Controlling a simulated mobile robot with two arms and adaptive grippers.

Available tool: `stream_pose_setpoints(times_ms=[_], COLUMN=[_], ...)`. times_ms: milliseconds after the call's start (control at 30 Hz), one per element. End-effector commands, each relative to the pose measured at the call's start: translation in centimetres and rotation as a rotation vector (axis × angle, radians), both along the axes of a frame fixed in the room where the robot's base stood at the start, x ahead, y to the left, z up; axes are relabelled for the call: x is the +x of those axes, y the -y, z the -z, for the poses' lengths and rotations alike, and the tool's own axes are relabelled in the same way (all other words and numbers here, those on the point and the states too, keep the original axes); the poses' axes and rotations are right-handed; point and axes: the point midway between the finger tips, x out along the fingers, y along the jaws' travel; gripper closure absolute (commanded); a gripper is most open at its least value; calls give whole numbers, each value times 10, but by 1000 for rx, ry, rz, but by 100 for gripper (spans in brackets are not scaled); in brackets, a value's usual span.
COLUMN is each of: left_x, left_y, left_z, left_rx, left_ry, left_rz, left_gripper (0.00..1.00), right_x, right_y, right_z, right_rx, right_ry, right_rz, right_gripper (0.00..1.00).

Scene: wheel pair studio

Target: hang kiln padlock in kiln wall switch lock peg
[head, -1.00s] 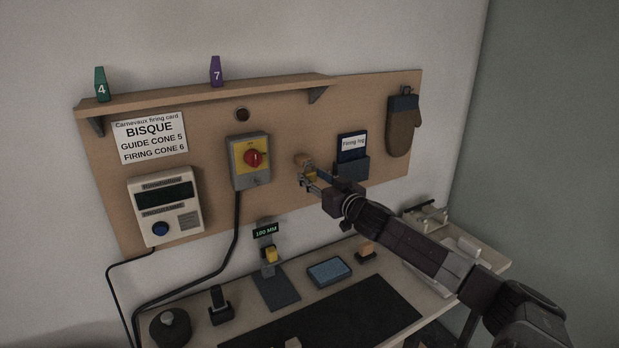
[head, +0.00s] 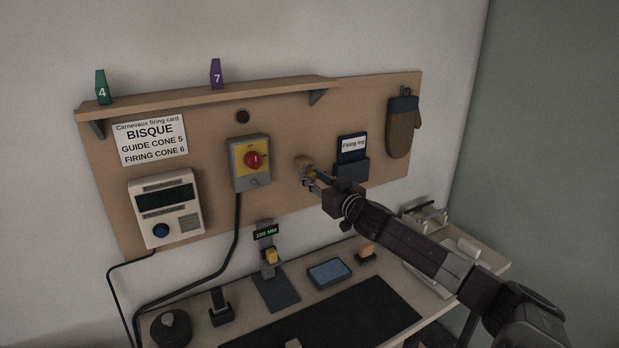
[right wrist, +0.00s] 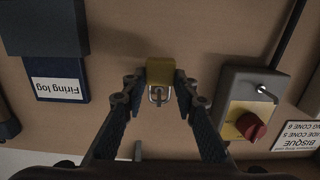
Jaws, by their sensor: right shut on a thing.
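The brass-coloured kiln padlock (right wrist: 160,72) shows in the right wrist view, which is upside down. Its pale shackle (right wrist: 160,96) points down in that picture. My right gripper (right wrist: 160,88) is shut on the padlock, one finger on each side. In the head view my right gripper (head: 306,176) is in front of the board, right of the kiln wall switch (head: 251,160). The switch (right wrist: 245,108) is grey and yellow with a red knob. A small pale peg (right wrist: 263,90) stands out from its grey part, apart from the padlock. My left gripper is not in view.
The firing log holder (head: 352,168) is just right of the gripper, and an oven mitt (head: 403,127) hangs farther right. A control box (head: 166,207) is left of the switch. A cable drops from the switch. The board between gripper and switch is clear.

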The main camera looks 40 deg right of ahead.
Motion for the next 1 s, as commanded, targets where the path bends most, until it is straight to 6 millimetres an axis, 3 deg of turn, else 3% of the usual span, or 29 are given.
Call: stream_pose_setpoints(times_ms=[200,1000], left_x=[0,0], left_y=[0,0], left_z=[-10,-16], left_rx=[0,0], left_ry=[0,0], left_rz=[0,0], left_gripper=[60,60], right_x=[0,-20], right_y=[0,-6], right_z=[-8,-6], right_rx=[0,1], right_ry=[1,-1], right_rz=[0,-2], right_gripper=[100,100])
